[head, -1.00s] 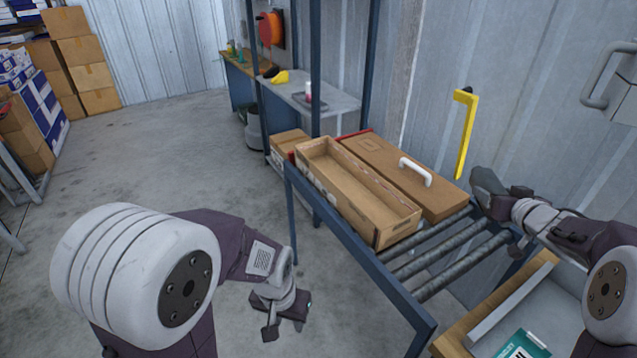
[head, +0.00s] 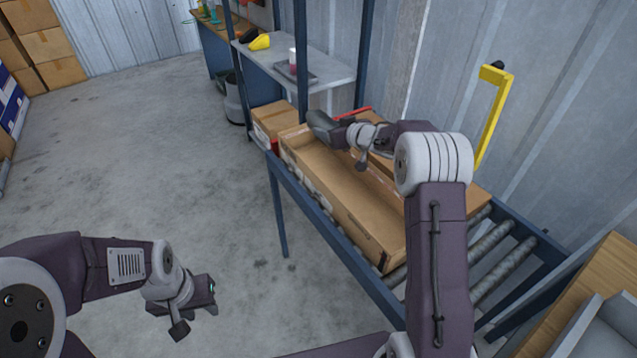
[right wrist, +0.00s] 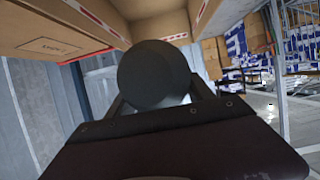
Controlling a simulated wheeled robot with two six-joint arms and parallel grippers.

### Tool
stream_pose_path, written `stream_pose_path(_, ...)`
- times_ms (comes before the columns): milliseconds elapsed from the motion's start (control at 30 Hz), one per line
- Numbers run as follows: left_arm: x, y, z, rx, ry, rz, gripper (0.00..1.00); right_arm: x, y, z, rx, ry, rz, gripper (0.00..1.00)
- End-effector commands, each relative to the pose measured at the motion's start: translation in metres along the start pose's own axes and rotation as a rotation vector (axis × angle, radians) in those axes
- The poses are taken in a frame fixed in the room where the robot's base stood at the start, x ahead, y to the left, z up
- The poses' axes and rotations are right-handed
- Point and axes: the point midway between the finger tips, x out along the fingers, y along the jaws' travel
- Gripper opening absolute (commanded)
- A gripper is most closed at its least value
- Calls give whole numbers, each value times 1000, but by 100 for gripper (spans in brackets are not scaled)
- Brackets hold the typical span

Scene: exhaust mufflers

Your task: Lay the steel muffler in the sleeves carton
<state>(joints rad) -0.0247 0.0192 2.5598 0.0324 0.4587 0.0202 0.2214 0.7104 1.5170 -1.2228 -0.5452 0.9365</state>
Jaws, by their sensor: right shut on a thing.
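The steel muffler (head: 321,127) is a dark grey rounded body held in my right gripper (head: 345,132). In the head view it is over the far end of the open carton (head: 345,205), a long cardboard box on the roller stand. I cannot tell whether it touches the carton. In the right wrist view the muffler's round dark end (right wrist: 155,75) lies between the fingers, with cardboard walls (right wrist: 205,18) close around it. My left gripper (head: 208,292) hangs over the bare floor, apart from everything; its jaws are too small to read.
A closed carton (head: 470,190) stands right beside the open one, partly hidden by my right arm. A yellow bracket (head: 492,110) rises by the wall. A smaller box (head: 272,118) and a grey side table (head: 325,72) are beyond.

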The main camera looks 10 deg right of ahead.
Motion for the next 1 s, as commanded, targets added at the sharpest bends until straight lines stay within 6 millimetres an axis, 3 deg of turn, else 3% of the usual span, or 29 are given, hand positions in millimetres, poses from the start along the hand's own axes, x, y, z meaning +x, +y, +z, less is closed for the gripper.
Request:
stream_pose_path(133,4,0,0,0,0,0,36,10,-5,20,-1,0,-8,0)
stream_pose_path(367,9,0,1,0,0,0,36,16,-10,32,-6,2,-14,0)
stream_pose_path(533,28,0,3,0,0,0,36,30,-9,66,-4,0,-14,0)
stream_pose_path(833,34,-1,4,0,0,0,36,36,-9,81,-4,2,-13,0)
stream_pose_path(1000,51,-1,5,0,0,0,36,50,-9,114,-4,0,-14,0)
